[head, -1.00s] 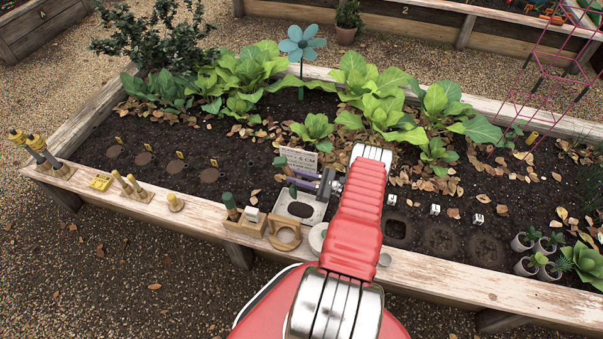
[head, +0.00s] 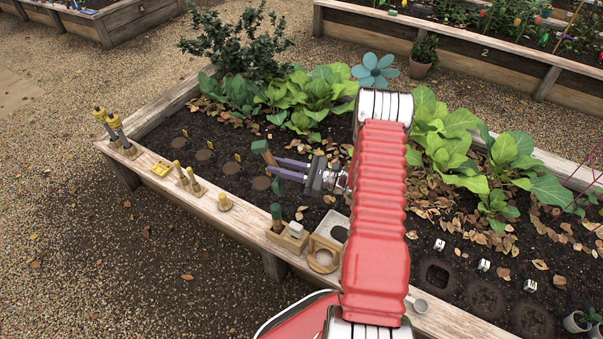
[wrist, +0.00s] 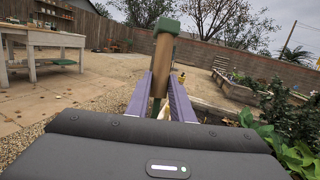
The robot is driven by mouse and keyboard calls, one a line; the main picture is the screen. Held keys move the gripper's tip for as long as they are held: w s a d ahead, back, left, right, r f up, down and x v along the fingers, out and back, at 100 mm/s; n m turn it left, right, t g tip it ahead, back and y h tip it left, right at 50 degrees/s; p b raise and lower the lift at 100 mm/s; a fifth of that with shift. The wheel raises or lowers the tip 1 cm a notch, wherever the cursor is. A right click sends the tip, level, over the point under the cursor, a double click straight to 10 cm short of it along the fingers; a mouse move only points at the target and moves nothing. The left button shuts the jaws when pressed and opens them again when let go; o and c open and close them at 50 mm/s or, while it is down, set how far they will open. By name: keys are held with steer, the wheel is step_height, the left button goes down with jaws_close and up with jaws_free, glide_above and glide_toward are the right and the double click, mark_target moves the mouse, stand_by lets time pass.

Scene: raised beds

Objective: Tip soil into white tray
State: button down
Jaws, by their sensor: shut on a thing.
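My gripper (head: 272,167) has purple fingers shut on a tool with a brown handle (head: 265,154) and green end. The tool is held above the soil of the bed, left of my arm. In the wrist view the brown handle (wrist: 162,62) stands nearly upright between the fingers, with its green cap at the top. The tool's lower part is mostly hidden, and I cannot tell whether it carries soil. A pale square tray (head: 341,219) with a dark middle lies on the bed, partly behind my arm. The gripper is up and left of it, apart from it.
A wooden block (head: 288,238) with a green-topped tool and a wooden ring (head: 322,255) stand on the bed's front edge. Several pegs and a yellow piece (head: 161,168) are farther left. Leafy plants (head: 315,95) fill the back of the bed.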

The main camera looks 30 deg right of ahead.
steer(key=s+a+r+n+g+y, duration=0.1)
steer(key=a+r, duration=0.4)
steer(key=a, duration=0.3)
steer(key=s+a+r+g+y, duration=0.1)
steer(key=s+a+r, duration=0.1)
steer(key=a+r, duration=0.4)
steer(key=shift+s+a+n, duration=0.25)
steer(key=shift+a+n, duration=0.15)
steer(key=shift+a, duration=0.7)
steer(key=shift+r, duration=0.1)
